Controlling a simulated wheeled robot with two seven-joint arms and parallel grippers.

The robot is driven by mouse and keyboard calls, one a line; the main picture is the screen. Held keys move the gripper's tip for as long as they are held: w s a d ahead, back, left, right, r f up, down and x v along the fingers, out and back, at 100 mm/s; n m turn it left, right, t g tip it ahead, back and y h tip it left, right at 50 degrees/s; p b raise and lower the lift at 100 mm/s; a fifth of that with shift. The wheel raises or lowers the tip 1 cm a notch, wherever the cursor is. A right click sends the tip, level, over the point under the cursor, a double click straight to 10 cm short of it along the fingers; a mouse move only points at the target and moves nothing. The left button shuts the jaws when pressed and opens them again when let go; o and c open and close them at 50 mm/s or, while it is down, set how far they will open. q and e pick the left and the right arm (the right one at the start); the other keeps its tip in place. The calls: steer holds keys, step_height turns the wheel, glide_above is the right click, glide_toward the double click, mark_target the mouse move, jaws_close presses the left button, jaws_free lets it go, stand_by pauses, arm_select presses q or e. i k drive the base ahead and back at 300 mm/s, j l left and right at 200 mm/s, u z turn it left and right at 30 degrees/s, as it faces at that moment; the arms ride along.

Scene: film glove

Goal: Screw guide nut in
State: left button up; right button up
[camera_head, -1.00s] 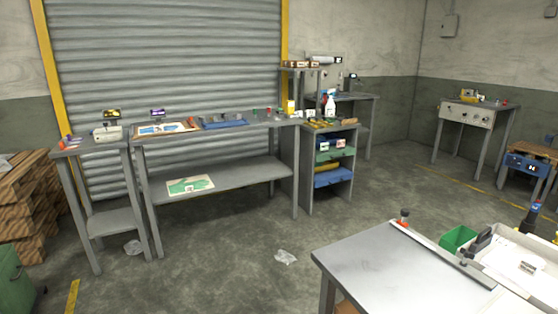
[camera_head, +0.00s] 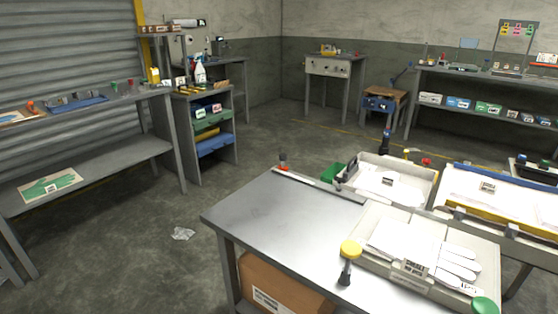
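Neither of my grippers is in view. I cannot tell which part is the guide nut. A yellow-topped knob on a dark stem (camera_head: 349,257) stands upright on the front of the near metal table (camera_head: 275,212). A green knob (camera_head: 485,305) is partly cut off at the bottom edge, right of it. A tray (camera_head: 490,250) on the table's right holds a white glove (camera_head: 458,260) and a small label stand (camera_head: 412,268).
A cardboard box (camera_head: 275,290) sits under the near table. A bin of white sheets (camera_head: 425,172), a green box (camera_head: 333,172) and a yellow-edged tray (camera_head: 470,222) lie behind. Benches (camera_head: 100,165) line the left and back.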

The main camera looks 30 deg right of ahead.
mark_target(339, 180)
steer(key=z, duration=1.3)
